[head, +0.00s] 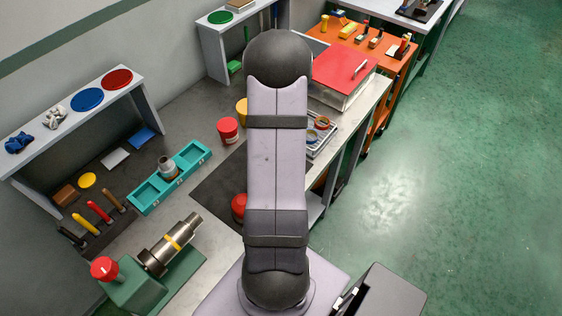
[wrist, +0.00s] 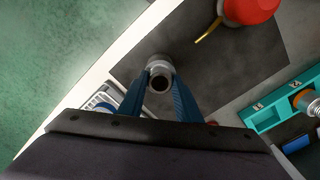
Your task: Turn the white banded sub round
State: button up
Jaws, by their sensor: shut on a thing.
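My gripper (wrist: 161,82) shows in the wrist view with its blue fingers closed on a short grey metal sub with a pale ring (wrist: 158,63), which I take for the white banded sub. Its dark open bore faces the camera. It is over the dark mat (wrist: 205,60); I cannot tell whether it touches the mat. In the head view my own arm hides the gripper and this sub. Another metal sub (head: 168,168) stands in the teal tray (head: 188,160); in the wrist view this one (wrist: 308,101) shows an orange ring.
A green vise (head: 135,288) with a red knob holds a yellow-banded pipe (head: 178,243) at the front left. A red can (head: 228,130) stands behind the mat. A red oiler (wrist: 248,10) with a yellow spout is near the gripper. A pale parts tray (head: 322,137) lies right of my arm.

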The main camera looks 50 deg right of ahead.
jog(key=shift+m, duration=1)
jog(key=shift+f, duration=0.15)
jog(key=o, duration=1.3)
jog(key=shift+c, duration=0.2)
jog(key=shift+r+p, duration=3)
jog(key=shift+r, duration=0.55)
